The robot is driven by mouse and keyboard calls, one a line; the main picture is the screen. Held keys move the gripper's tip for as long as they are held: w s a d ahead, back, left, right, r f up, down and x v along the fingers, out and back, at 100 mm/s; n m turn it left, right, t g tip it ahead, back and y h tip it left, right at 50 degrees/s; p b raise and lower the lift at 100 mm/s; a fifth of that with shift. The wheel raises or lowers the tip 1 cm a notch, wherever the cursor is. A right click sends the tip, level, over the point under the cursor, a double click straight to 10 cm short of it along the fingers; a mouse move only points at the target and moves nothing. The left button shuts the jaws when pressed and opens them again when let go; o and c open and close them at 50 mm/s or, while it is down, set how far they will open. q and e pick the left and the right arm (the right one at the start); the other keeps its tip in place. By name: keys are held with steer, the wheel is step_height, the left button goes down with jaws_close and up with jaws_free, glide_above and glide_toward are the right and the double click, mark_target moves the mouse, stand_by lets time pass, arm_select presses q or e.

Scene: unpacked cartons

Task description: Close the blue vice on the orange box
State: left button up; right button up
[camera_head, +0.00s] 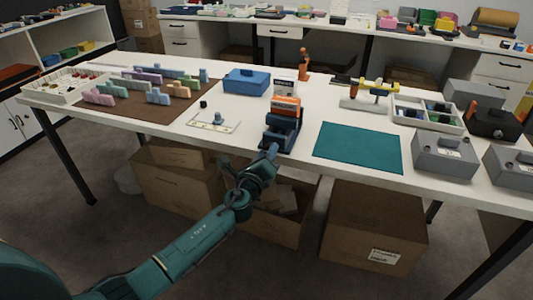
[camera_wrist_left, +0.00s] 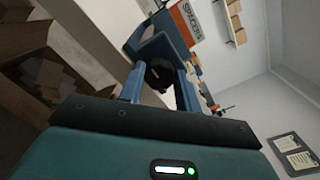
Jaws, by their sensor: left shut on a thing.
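The blue vice (camera_head: 281,137) stands at the front edge of the white table. The orange box (camera_head: 287,106) sits upright in its jaws; any gap between jaw and box is too small to tell. My left gripper (camera_head: 270,154) reaches up to the front of the vice. In the left wrist view its two blue fingers (camera_wrist_left: 161,90) are shut on the dark round handle (camera_wrist_left: 158,74) of the vice. The vice body (camera_wrist_left: 152,42) and the orange box (camera_wrist_left: 188,22) with printed letters show beyond. My right gripper is not in view.
A teal mat (camera_head: 358,147) lies right of the vice, and a white tray (camera_head: 213,124) lies left. A blue box (camera_head: 246,82) stands behind. Grey boxes (camera_head: 444,153) stand at the right. Open cartons (camera_head: 178,187) sit under the table.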

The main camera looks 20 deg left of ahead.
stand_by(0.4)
arm_select(q)
steer(key=o, duration=1)
steer(key=shift+c, duration=0.2)
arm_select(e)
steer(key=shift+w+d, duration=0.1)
arm_select(q)
steer(key=s, duration=1.3)
steer(key=shift+a+p, duration=0.2)
steer(key=shift+p, duration=0.25)
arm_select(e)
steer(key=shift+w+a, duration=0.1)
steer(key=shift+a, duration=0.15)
arm_select(q)
steer(key=shift+s, duration=0.1)
